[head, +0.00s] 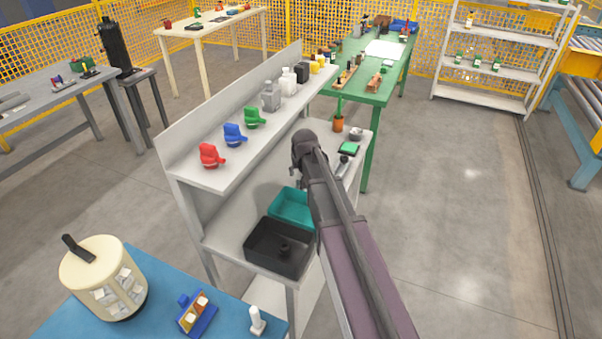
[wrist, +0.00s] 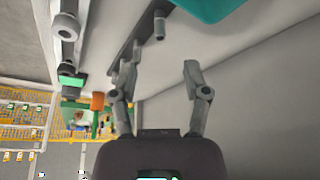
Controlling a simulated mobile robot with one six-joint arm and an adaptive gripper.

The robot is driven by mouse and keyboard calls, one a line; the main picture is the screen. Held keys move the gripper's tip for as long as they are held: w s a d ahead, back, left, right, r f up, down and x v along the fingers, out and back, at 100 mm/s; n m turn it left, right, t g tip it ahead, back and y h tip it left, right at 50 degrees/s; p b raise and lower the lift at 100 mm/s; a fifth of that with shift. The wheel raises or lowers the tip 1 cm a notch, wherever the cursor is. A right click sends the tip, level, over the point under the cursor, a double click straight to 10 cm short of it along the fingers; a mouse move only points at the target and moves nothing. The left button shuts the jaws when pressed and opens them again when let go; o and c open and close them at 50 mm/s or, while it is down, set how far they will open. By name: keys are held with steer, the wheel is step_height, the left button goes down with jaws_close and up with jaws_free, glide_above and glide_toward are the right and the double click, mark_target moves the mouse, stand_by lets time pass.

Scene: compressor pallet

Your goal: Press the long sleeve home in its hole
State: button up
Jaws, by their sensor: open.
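My gripper (wrist: 161,68) is open in the wrist view, with nothing between its fingers. Beyond the fingertips a dark grey bar (wrist: 148,22) lies on the pale shelf top. A short grey cylinder (wrist: 160,27) stands out from the bar; it may be the long sleeve, but I cannot tell how deep it sits. The left finger overlaps the near end of the bar in the picture. No hole is clearly visible.
A teal tray (head: 290,206) and a black tray (head: 262,246) sit on the grey shelf unit. A grey rod-like part (head: 343,165), a green block (head: 349,149) and an orange cup (head: 338,124) are at its far end. Red, blue and green items line the upper shelf.

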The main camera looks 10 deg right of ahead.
mark_target(298, 181)
steer(key=shift+b+x, duration=4.05)
steer(key=shift+x, duration=0.65)
jaws_close()
